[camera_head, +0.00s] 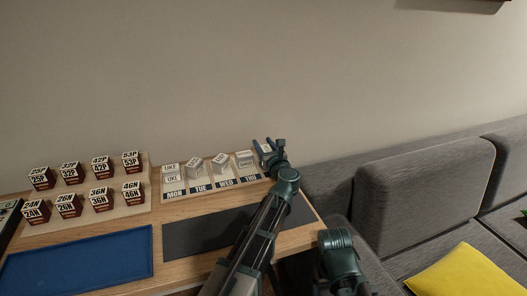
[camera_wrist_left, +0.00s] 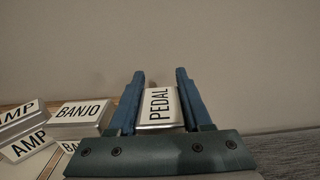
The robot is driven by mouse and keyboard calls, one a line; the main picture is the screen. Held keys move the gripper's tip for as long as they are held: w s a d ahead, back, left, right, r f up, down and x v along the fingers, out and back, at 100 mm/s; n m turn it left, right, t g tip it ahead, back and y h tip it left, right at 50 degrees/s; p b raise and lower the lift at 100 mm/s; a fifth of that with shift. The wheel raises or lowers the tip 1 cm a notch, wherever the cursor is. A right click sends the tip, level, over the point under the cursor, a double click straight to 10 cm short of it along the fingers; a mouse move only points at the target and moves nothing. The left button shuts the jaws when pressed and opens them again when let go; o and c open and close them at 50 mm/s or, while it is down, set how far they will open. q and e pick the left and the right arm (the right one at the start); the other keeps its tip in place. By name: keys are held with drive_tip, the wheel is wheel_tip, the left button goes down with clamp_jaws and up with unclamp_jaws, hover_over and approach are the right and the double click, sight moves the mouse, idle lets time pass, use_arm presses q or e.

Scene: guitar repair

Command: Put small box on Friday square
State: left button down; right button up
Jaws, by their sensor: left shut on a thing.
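My left gripper (camera_head: 268,145) is at the right end of the weekday board (camera_head: 184,195), past the THU square. In the left wrist view its fingers (camera_wrist_left: 160,100) are shut on a small silver box with a white label reading PEDAL (camera_wrist_left: 158,104). MON, TUE, WED and THU show on the board; the Friday square is hidden behind my gripper and arm. I cannot tell whether the PEDAL box touches the board. My right gripper is not in view.
Small silver boxes stand on the other weekday squares, including a BANJO box (camera_wrist_left: 80,113) left of my fingers and an AMP box (camera_wrist_left: 27,145). Dark red boxes (camera_head: 100,197) stand on a board at left.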

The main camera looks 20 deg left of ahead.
use_arm(q)
drive_tip(key=shift+f, duration=0.2)
drive_tip(key=shift+c, duration=1.7)
unclamp_jaws()
drive_tip(key=shift+r, duration=0.15)
drive_tip(key=v, duration=1.2)
